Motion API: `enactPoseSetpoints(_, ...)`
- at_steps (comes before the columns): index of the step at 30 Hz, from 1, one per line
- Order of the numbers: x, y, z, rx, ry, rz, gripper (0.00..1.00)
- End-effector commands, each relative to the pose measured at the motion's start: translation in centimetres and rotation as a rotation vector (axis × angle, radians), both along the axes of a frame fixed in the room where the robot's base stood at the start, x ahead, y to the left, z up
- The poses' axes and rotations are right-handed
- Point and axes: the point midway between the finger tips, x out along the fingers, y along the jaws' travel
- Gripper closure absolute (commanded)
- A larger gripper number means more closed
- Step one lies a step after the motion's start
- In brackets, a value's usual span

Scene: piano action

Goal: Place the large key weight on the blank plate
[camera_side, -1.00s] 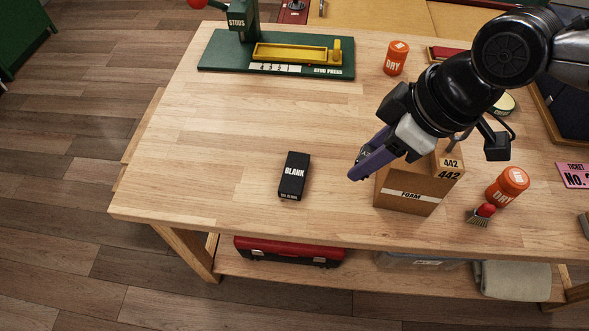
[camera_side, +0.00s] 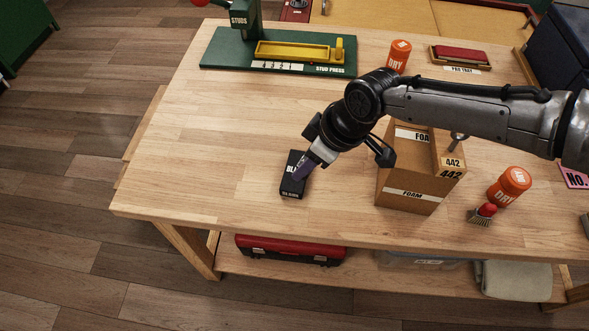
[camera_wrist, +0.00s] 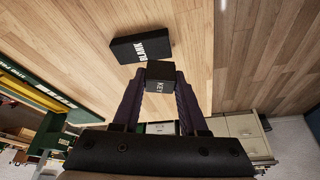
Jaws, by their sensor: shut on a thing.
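The blank plate (camera_side: 293,187) is a flat black block marked BLANK, lying on the workbench. It also shows in the wrist view (camera_wrist: 140,46), just beyond my fingertips. My gripper (camera_wrist: 160,75) is shut on the large key weight (camera_wrist: 160,82), a black block marked KEY held between the two purple fingers. In the side view my gripper (camera_side: 299,174) reaches down over the blank plate and covers part of its label. There the weight cannot be told apart from the dark plate. Whether the weight touches the plate cannot be told.
An open FOAM box (camera_side: 405,195) marked 442 stands right of my gripper, under my arm. Orange DRY jars (camera_side: 509,186) and a small brush (camera_side: 481,214) are near it. A green stud press (camera_side: 290,62) stands at the back. The bench left of the plate is clear.

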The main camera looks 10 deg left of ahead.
Motion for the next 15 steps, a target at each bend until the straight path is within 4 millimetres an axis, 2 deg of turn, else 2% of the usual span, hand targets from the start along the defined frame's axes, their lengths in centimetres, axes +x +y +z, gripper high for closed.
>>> enactPoseSetpoints(4,1.0,1.4,-1.9,0.002,-0.002,0.000,1.00)
enactPoseSetpoints(15,1.9,2.6,-3.9,0.003,-0.001,0.000,1.00)
